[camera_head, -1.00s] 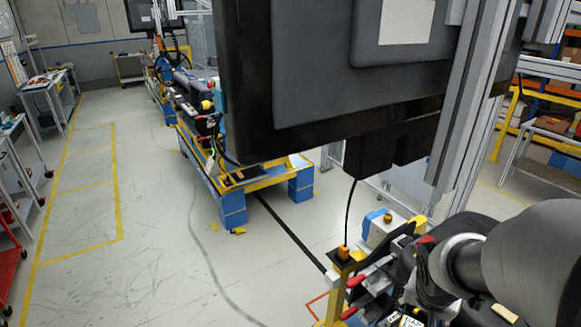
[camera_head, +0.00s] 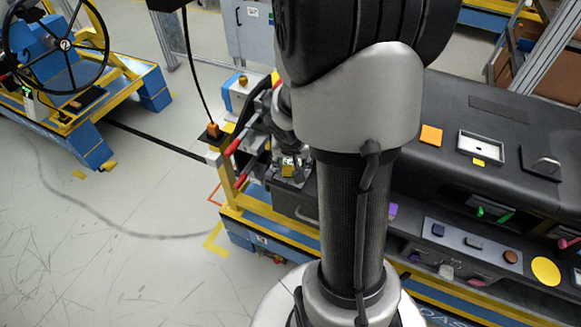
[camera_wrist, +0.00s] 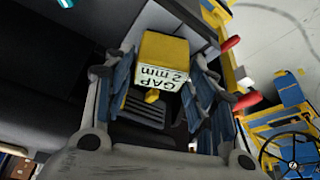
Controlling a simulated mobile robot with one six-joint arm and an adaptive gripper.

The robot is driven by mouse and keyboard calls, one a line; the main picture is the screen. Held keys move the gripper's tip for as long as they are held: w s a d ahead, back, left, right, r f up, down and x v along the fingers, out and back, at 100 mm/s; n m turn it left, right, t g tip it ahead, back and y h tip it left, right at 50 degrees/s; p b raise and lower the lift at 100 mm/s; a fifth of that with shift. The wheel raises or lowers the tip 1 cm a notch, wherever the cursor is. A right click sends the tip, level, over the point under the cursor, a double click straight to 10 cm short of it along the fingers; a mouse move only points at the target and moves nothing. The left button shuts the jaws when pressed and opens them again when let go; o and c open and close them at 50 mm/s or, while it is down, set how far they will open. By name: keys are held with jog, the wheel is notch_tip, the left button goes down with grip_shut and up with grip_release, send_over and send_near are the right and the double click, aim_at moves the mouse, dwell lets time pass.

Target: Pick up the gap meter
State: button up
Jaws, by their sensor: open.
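The gap meter (camera_wrist: 162,58) is a yellow block with a white face printed "GAP 2 mm", which reads upside down in the wrist view. My gripper (camera_wrist: 160,82) is open, with one finger on each side of the block. The far part of the block reaches beyond the fingertips. I cannot tell whether either finger touches it. In the head view, the small yellow block (camera_head: 288,166) shows low beside the dashboard, just left of my arm. My arm hides part of that area.
The black dashboard module (camera_head: 450,120) lies to the right, with an orange square (camera_head: 431,134) and a framed recess (camera_head: 481,148) on top. Red-handled clamps (camera_head: 233,146) stand close left of the gripper. A black cable (camera_head: 196,70) hangs nearby. Open floor lies left.

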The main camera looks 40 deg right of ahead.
jog(key=x, duration=0.2)
jog(key=shift+w+d+f+b, duration=0.1)
jog(key=shift+f+b, duration=0.15)
jog(key=shift+b, duration=0.15)
jog(key=c, duration=0.9)
jog(key=shift+r, duration=0.1)
